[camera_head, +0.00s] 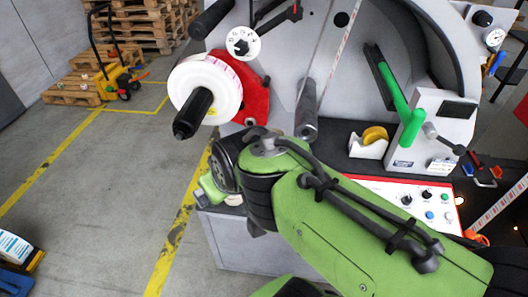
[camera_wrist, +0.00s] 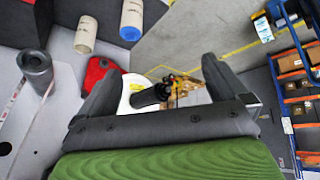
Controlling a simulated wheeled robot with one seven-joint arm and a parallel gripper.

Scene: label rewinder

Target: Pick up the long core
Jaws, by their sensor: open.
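Two tube-shaped cores show in the wrist view, at the top left. One is a pale tan tube (camera_wrist: 86,36). The other is a pale tube with a blue end (camera_wrist: 132,20), cut off by the top edge. I make out neither in the head view. My gripper (camera_wrist: 158,72) is open and empty, with both dark fingers apart and both cores beyond the left finger. In the head view it is mostly hidden behind my wrist.
A white label roll (camera_head: 222,80) sits on a black spindle (camera_head: 193,115) of the rewinder. A tape dispenser (camera_head: 368,147) and a control panel (camera_head: 425,205) are on the right. A yellow pallet jack (camera_head: 118,78) and pallets stand behind. The floor at left is largely clear.

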